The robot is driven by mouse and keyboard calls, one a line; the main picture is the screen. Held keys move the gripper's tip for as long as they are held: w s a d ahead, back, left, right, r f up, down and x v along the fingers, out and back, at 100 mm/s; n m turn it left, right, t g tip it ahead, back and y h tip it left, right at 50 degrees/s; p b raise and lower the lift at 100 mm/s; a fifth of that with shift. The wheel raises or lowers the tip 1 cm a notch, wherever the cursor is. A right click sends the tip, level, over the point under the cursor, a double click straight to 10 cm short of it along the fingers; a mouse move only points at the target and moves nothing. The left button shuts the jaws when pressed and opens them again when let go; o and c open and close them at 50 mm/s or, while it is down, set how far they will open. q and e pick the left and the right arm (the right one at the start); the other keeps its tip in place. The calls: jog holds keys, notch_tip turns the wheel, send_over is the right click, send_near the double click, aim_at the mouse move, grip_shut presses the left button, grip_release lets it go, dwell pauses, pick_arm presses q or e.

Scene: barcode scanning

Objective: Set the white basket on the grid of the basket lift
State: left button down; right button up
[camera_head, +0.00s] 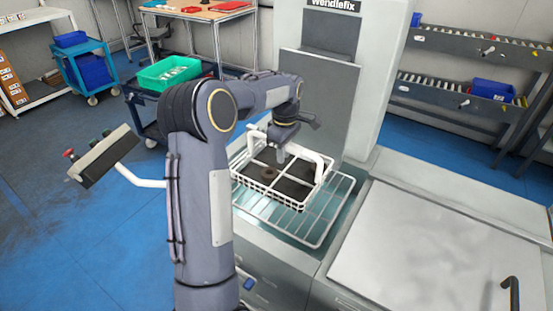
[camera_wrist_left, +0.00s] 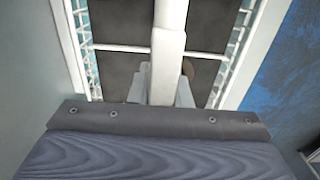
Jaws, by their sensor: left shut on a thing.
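The white wire basket (camera_head: 268,193) is over the back left part of the basket lift's white wire grid (camera_head: 308,232). Dark flat contents and a small brownish round part show inside it. I cannot tell whether its bottom touches the grid. My left gripper (camera_head: 282,155) is above the basket, shut on its white handle (camera_head: 312,157). In the left wrist view the gripper (camera_wrist_left: 164,88) has its fingers on both sides of the handle (camera_wrist_left: 168,45). My left arm covers part of the view left of the basket. The right gripper is out of view.
The tall grey machine column (camera_head: 322,105) stands just behind the grid. A flat metal top (camera_head: 440,250) lies to the right. A control box (camera_head: 105,157) on a white arm is at left. A blue cart carries a green crate (camera_head: 172,73) behind.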

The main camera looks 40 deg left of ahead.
aim_at(281, 172)
pick_arm(q)
jog(key=shift+a+f, duration=0.2)
jog(key=shift+f, duration=0.7)
jog(key=shift+a+f, duration=0.15)
jog(key=shift+f, duration=0.7)
jog(key=shift+f, duration=0.2)
jog(key=c, duration=1.3)
grip_release()
jog(key=shift+c, duration=0.2)
